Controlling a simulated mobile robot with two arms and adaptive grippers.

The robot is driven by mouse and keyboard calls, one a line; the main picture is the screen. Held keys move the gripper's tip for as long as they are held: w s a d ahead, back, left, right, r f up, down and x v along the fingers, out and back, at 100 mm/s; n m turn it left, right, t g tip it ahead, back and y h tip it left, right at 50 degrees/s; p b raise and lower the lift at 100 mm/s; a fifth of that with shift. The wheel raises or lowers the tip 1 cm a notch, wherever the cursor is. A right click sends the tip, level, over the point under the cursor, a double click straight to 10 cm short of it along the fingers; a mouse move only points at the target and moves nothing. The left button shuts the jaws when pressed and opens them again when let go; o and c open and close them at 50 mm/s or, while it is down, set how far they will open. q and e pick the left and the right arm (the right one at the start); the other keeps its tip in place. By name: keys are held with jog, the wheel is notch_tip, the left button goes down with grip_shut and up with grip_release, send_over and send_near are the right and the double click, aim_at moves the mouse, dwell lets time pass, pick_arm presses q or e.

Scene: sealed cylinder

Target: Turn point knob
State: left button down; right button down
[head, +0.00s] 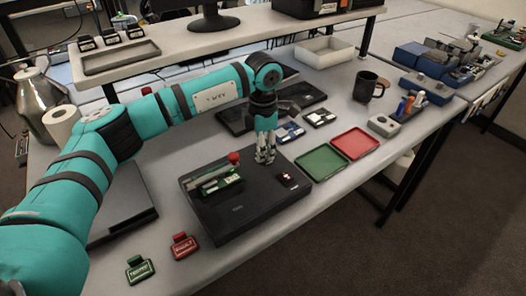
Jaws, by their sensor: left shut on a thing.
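A black box-shaped panel (236,217) lies on the grey bench. On its left half is a green unit (216,182) with a red ball-topped lever (234,158). On its right half is a small dark part with red and white marks (290,179). My left gripper (265,158) points straight down at the back of the panel, between the lever and the dark part. Its fingers are shut on what appears to be the point knob, which they hide almost fully. How far the knob is turned cannot be seen. My right gripper is not in view.
A green tray (320,162) and a red tray (355,144) lie right of the panel. Green (139,269) and red (184,246) tags lie at the front edge. A dark mug (367,87) stands behind. A raised shelf (230,35) crosses the back.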

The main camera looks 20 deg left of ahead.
pick_arm(q)
jog(key=shift+r+m, duration=0.1)
jog(key=shift+m, duration=0.2)
jog(key=c, duration=1.1)
grip_release()
jog(key=shift+o, duration=0.2)
notch_tip(320, 180, up, 12)
